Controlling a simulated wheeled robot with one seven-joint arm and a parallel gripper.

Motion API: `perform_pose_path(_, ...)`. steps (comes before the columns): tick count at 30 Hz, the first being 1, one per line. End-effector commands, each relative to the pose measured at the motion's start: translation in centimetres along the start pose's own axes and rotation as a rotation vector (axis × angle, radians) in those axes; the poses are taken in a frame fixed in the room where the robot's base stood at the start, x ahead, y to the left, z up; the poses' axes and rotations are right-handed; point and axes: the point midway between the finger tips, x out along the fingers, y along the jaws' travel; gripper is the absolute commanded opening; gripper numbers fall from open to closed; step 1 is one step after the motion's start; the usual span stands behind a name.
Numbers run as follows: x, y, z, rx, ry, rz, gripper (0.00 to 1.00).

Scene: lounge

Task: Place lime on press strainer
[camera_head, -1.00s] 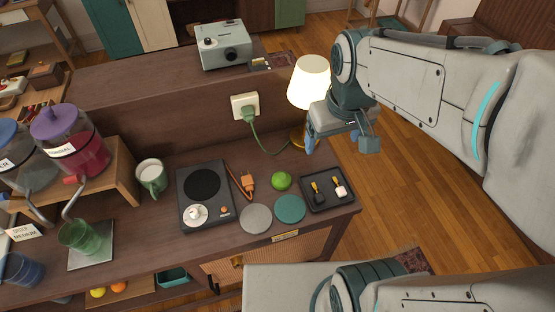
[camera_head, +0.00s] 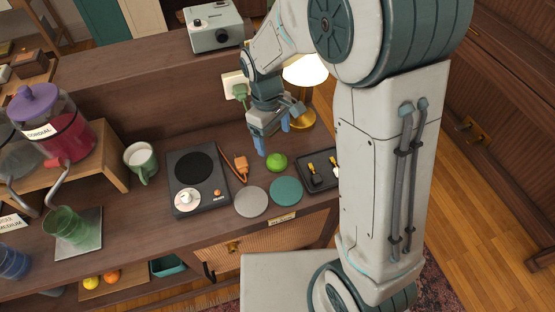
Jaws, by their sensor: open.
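A green lime (camera_head: 277,162) lies on the dark wooden counter (camera_head: 135,200), behind a grey disc and a teal disc. My gripper (camera_head: 274,138) is open and empty, pointing down above and just behind the lime. Its two blue fingertips are apart, and neither clearly touches the lime. I cannot make out a press strainer for sure in this view.
A small black tray (camera_head: 322,183) lies to the right, partly hidden by my arm. A lit lamp (camera_head: 309,70) stands behind. A green mug (camera_head: 141,161) stands further left.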

Motion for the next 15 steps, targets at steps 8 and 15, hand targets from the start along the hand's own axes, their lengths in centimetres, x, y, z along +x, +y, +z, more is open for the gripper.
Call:
perform_pose_path(8,2.9,0.0,0.0,0.002,0.0,0.0,0.8)
perform_pose_path(15,5.8,-0.4,0.1,0.001,-0.004,-0.002,0.8)
